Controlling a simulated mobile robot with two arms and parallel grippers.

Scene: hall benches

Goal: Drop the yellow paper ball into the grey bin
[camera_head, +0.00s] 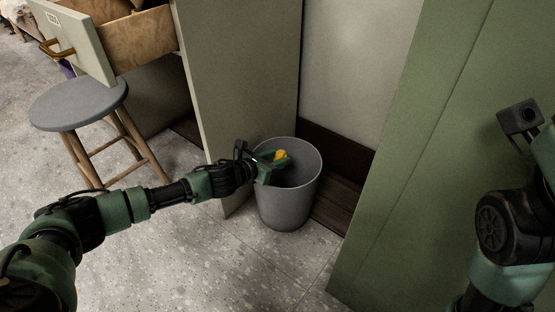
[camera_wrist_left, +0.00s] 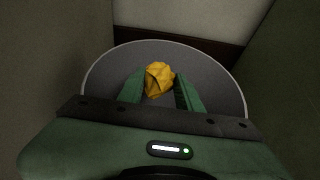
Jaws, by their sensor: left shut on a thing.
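The yellow paper ball (camera_head: 281,155) is held between the fingers of my left gripper (camera_head: 275,163), which is shut on it. In the left wrist view the crumpled ball (camera_wrist_left: 159,79) sits between the green fingertips of the gripper (camera_wrist_left: 160,88). The grey bin (camera_head: 287,207) stands upright on the floor, and the gripper and ball are over its open mouth. In the left wrist view the bin's rim (camera_wrist_left: 92,75) surrounds the ball. The bin's bottom is partly hidden by the gripper. My right arm shows at the right edge; its fingers are not in view.
The bin stands in a gap between a beige panel (camera_head: 235,80) on the left and a green panel (camera_head: 420,160) on the right. A grey round stool (camera_head: 78,102) and an open drawer (camera_head: 140,40) are at the left. The speckled floor in front is clear.

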